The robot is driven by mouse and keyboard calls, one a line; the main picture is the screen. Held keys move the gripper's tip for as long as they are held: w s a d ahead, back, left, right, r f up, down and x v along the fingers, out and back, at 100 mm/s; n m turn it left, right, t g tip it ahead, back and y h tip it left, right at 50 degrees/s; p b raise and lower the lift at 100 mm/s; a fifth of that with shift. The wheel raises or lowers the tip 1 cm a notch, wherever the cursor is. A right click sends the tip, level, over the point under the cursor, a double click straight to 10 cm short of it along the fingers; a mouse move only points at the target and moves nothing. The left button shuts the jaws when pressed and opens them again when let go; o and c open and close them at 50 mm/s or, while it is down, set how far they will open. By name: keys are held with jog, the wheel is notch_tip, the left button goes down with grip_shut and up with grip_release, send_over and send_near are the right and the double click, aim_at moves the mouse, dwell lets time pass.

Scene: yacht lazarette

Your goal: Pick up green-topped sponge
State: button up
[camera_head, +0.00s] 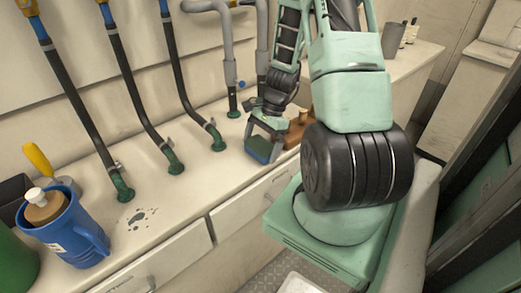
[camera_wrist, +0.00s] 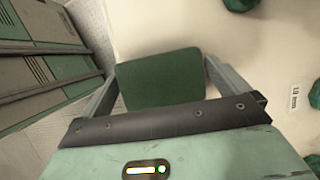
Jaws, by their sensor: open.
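The green-topped sponge (camera_wrist: 160,80) shows in the wrist view as a dark green, roughly rectangular pad. It lies between the two spread fingers of my gripper (camera_wrist: 163,62), with a small gap visible toward the right finger. The left finger is close to its left edge, and I cannot tell whether they touch. In the head view my gripper (camera_head: 264,139) is low over the counter near its front edge. The sponge (camera_head: 258,150) shows there between the fingers, partly hidden by them. My gripper is open.
A brown wooden object (camera_head: 298,129) stands close to the right of my gripper. Black hoses (camera_head: 130,92) and grey pipes (camera_head: 228,60) rise behind. A blue jug (camera_head: 75,235) stands at the left. The counter (camera_head: 180,205) between jug and gripper is mostly clear.

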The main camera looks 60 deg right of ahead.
aim_at(261, 145)
jog(key=shift+f, duration=0.1)
jog(key=c, duration=0.9)
jog(key=shift+o, duration=0.2)
notch_tip(261, 145, up, 10)
jog(key=shift+p, duration=0.65)
